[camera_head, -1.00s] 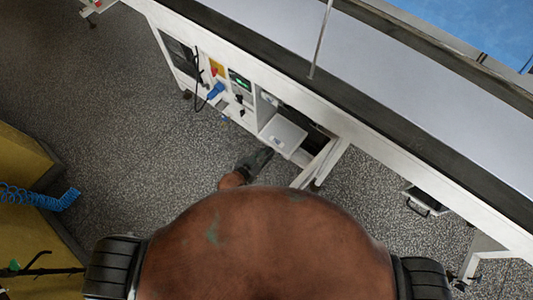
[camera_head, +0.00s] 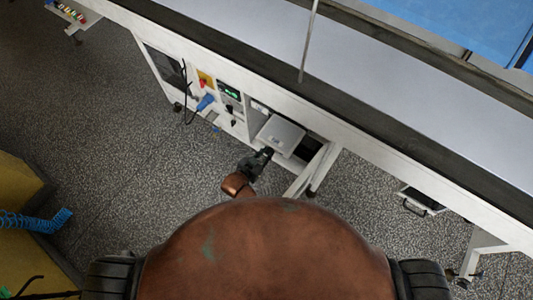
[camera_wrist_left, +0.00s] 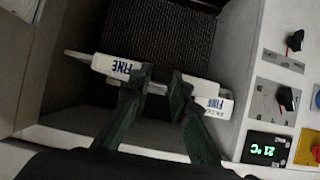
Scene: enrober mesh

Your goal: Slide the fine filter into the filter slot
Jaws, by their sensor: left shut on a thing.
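The fine filter (camera_wrist_left: 118,65) shows in the left wrist view as a white front bar with blue "FINE" labels. A dark ribbed surface lies beyond the bar. My left gripper (camera_wrist_left: 160,82) is shut on the middle of this bar, its fingers hiding that part. The bar spans the filter slot opening between a grey wall (camera_wrist_left: 35,75) and the white control panel. How deep the filter sits is unclear. In the head view, my left gripper (camera_head: 266,153) is at the near edge of a pale flat panel (camera_head: 281,133), possibly the filter or its housing. My right gripper is not in view.
The control panel (camera_wrist_left: 279,98) has knobs and a green display beside the opening. A white machine leg (camera_head: 316,170) stands right of the gripper in the head view. The long machine frame (camera_head: 385,150) runs above. Speckled floor (camera_head: 130,130) is clear at left.

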